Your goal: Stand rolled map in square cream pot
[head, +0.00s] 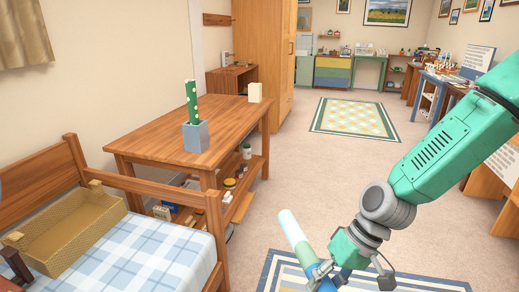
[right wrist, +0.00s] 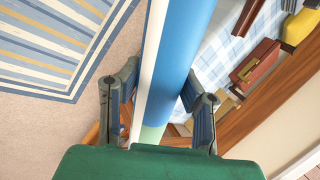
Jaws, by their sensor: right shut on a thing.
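The rolled map is a tube banded in pale white, green and blue (head: 295,232). My right gripper (head: 322,272) is shut on it and holds it tilted in the air over the floor, right of the bed. In the right wrist view the map (right wrist: 178,60) runs between the two fingers (right wrist: 160,100), blue and white with green near the palm. A small square cream pot (head: 255,92) stands upright at the far right corner of the wooden table (head: 160,140), well away from the gripper. Its inside cannot be seen. My left gripper is not in view.
A blue-grey square pot (head: 195,137) holding a green dotted roll (head: 191,100) stands mid-table. A bed (head: 150,250) with a woven tray (head: 70,235) stands in front of the table. Items fill the shelf below. The floor right of the table is clear, with a striped rug (head: 270,270).

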